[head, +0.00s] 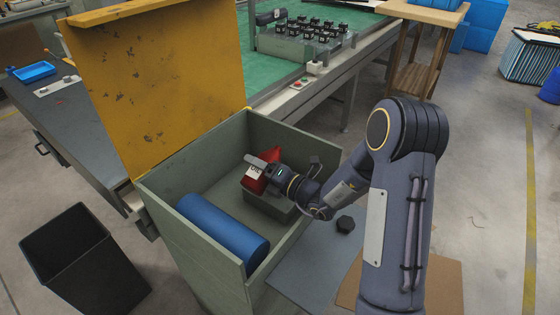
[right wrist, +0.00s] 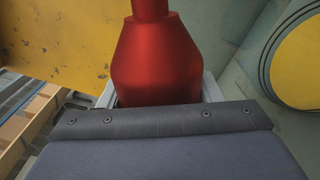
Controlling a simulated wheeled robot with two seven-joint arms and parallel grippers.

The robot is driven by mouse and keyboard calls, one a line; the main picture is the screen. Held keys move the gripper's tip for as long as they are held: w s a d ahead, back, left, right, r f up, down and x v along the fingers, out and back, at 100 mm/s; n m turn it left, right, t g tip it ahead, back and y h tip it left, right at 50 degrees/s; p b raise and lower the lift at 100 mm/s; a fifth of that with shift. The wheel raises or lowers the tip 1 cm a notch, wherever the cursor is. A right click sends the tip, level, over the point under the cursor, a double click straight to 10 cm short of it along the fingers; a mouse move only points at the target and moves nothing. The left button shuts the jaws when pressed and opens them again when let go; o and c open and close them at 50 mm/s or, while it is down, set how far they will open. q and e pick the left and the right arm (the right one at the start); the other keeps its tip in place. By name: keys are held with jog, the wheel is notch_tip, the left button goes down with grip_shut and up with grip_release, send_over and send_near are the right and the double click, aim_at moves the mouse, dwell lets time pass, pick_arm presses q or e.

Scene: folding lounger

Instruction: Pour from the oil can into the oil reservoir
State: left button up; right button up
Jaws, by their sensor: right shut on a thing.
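The red oil can (head: 272,156), with a white label reading OIL, is in the head view inside a grey-green bin. It also fills the upper middle of the right wrist view (right wrist: 155,65). My right gripper (head: 262,168) is shut on the can and holds it tilted. A grey-green open box (head: 272,206), apparently the oil reservoir, sits in the bin just below the can and gripper. My wrist partly hides it. The can's spout end and any flow of oil cannot be made out. My left gripper is in neither view.
The bin (head: 190,262) has high walls and a raised yellow lid (head: 155,85) at its back left. A blue cylinder (head: 222,228) lies in it on the left. A black open container (head: 85,262) stands on the floor at left.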

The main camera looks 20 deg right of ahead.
jog(key=shift+a+r+m+p, duration=0.1)
jog(key=shift+r+m+p, duration=0.35)
jog(key=shift+m+p, duration=0.2)
dwell(1.0)
jog(key=shift+f+m+p, duration=0.2)
jog(key=shift+m+p, duration=0.3)
jog(key=shift+m, duration=0.25)
dwell(1.9)
jog(key=shift+r+m+p, duration=0.3)
jog(key=shift+m+p, duration=0.2)
jog(key=shift+p, duration=0.15)
dwell(2.1)
jog(key=shift+f, duration=0.1)
